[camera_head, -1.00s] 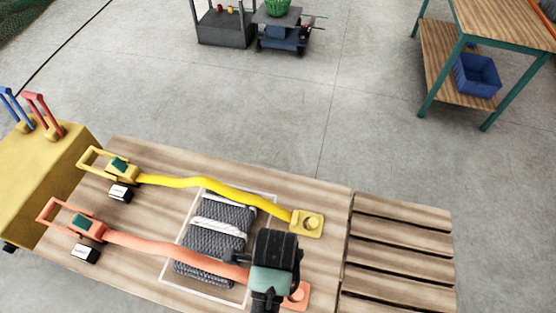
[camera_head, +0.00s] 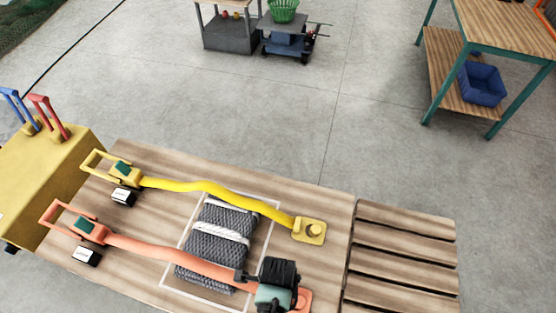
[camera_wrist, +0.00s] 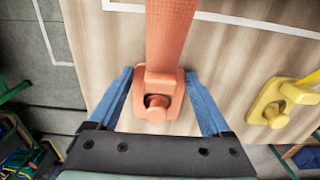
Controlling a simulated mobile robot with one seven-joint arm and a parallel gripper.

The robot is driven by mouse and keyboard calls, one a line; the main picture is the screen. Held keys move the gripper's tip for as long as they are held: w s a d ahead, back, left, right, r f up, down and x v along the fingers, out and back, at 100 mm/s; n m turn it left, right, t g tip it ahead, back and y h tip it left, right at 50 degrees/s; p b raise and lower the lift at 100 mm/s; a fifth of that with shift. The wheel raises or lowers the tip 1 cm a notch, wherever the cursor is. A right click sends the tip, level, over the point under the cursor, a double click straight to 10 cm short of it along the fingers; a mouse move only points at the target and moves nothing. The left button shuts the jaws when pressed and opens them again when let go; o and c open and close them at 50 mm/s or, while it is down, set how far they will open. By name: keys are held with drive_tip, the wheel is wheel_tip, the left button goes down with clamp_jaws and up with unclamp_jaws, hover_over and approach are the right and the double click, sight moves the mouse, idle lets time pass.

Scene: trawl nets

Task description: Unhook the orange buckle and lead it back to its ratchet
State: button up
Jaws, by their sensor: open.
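The orange buckle (camera_wrist: 158,84) lies on the wooden bed around an orange peg (camera_wrist: 156,105), with the orange strap (camera_head: 160,251) running from it. In the head view the buckle is mostly hidden behind my gripper. The strap crosses a grey net bundle (camera_head: 217,240) to the orange ratchet (camera_head: 88,228) at the left. My gripper (camera_wrist: 158,72) is open, its two blue fingers on either side of the buckle. I cannot tell whether they touch it.
A yellow strap (camera_head: 215,189) runs parallel from a yellow ratchet (camera_head: 125,174) to a yellow buckle (camera_head: 310,231) on its peg. Small white-labelled blocks stand by both ratchets. A yellow box with levers (camera_head: 45,165) is at the left. Slatted boards (camera_head: 405,245) are at the right.

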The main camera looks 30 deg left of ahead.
clamp_jaws()
drive_tip(key=shift+w+d, duration=0.1)
drive_tip(key=shift+d, duration=0.1)
idle(0.3)
drive_tip(key=shift+d, duration=0.25)
drive_tip(key=shift+r+p, duration=0.65)
drive_tip(key=shift+p, duration=0.35)
drive_tip(key=shift+r+p, duration=2.5)
drive_tip(key=shift+p, duration=0.05)
drive_tip(key=shift+r, duration=0.1)
